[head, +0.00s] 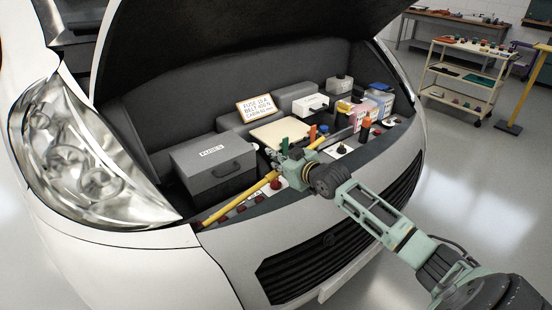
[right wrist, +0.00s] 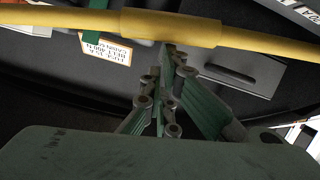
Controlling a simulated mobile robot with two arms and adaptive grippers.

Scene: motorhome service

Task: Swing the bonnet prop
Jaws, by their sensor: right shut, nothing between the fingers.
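The bonnet prop (head: 240,199) is a yellow rod lying low along the front edge of the engine bay, slanting up to the right in the head view. In the right wrist view the rod crosses the top, with a thicker yellow sleeve (right wrist: 170,27) at its middle. My right gripper (head: 280,160) is shut and empty at the rod. In the right wrist view its closed fingertips (right wrist: 172,48) are close to the sleeve; I cannot tell whether they touch it. The raised bonnet (head: 230,45) is above the bay. My left gripper is not in view.
A grey fuse box (head: 212,172) sits at the bay's left. A framed sign (head: 256,107) stands behind. Bottles and coloured caps crowd the right, including an orange-topped one (head: 366,126). The headlight (head: 75,150) flanks the bay. A trolley (head: 466,74) stands beyond clear floor.

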